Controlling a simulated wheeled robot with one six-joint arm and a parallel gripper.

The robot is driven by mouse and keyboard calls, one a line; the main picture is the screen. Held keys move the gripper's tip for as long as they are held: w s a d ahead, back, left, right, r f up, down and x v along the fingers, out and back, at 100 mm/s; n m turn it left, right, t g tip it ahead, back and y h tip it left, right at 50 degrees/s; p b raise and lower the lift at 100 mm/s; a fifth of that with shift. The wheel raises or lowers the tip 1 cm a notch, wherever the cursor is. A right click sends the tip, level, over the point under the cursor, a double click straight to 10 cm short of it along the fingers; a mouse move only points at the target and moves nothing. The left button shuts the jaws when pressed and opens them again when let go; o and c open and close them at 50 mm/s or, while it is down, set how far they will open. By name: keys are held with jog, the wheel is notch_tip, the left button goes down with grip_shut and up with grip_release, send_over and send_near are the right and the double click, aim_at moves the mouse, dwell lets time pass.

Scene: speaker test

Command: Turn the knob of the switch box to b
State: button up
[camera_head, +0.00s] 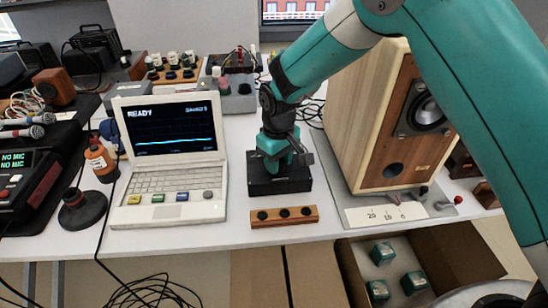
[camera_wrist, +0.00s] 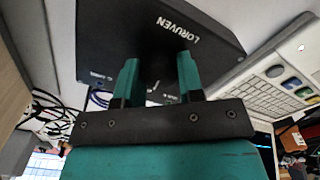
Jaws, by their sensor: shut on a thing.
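The switch box (camera_head: 280,187) is a low black box on the white table, between the laptop and the speaker. In the wrist view the switch box (camera_wrist: 120,28) fills the upper middle and bears the word LORUVEN. My gripper (camera_head: 285,160) points down over its top. In the wrist view the two green fingers of my gripper (camera_wrist: 158,64) reach onto the box with a gap between them, shut on the knob. The knob itself is hidden by the fingers, so its pointing direction cannot be told. Small marks beside the fingers are too small to read.
A white laptop (camera_head: 167,185) showing READY stands left of the box. A wooden strip (camera_head: 284,217) with three dark round spots lies in front. A large wooden speaker (camera_head: 362,110) stands close on the right. An open carton (camera_head: 452,250) sits below the table edge.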

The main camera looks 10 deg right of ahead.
jog(key=shift+s+d+f+m, duration=0.1)
jog(key=shift+s+d+m, duration=0.05)
jog(key=shift+m, duration=0.45)
jog(key=o, duration=0.9)
jog(key=shift+c, duration=0.2)
jog(key=shift+o, duration=0.3)
notch_tip(320, 180, up, 18)
jog(key=shift+f, duration=0.25)
